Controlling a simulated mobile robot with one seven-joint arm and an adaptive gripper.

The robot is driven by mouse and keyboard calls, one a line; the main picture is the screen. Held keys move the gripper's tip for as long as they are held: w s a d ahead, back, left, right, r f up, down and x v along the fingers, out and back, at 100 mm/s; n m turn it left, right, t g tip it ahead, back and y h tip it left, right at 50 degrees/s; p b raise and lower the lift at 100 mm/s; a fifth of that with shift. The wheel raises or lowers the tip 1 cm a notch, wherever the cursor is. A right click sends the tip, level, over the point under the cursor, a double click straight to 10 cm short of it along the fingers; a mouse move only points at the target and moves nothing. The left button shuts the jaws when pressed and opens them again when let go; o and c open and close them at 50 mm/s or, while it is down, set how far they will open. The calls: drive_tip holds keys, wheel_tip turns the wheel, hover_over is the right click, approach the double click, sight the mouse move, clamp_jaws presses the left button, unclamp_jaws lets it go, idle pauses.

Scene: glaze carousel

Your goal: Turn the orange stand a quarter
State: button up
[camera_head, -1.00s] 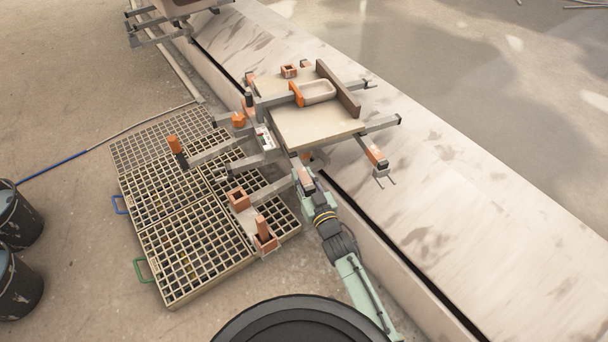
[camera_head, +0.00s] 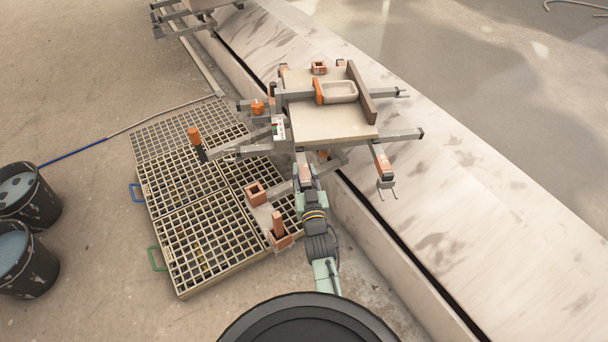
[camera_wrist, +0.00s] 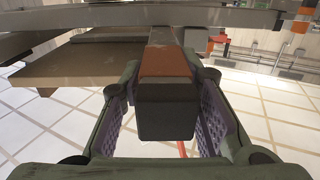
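The stand is a carousel of grey bars with orange parts around a tan board (camera_head: 325,118). One grey bar (camera_wrist: 165,38) with an orange band (camera_wrist: 164,62) and a dark end block (camera_wrist: 166,110) points at me in the wrist view. My gripper (camera_head: 307,182) is at the near side of the stand, below the board in the head view. In the wrist view my gripper (camera_wrist: 166,78) has a fingertip against each side of this bar at the orange band. The block lies between the purple pads. The stand's foot is hidden.
A tray with an orange end (camera_head: 340,91) lies on the board. Grating (camera_head: 190,205) covers the floor at left, with two dark buckets (camera_head: 25,262) beyond it. A long pale ledge (camera_head: 470,200) with a dark slot runs past the stand at right.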

drive_tip(key=o, duration=0.4)
drive_tip(key=shift+d, duration=0.1)
wheel_tip(320, 180, up, 10)
drive_tip(key=shift+r, duration=0.1)
idle(0.4)
drive_tip(key=shift+c, duration=0.6)
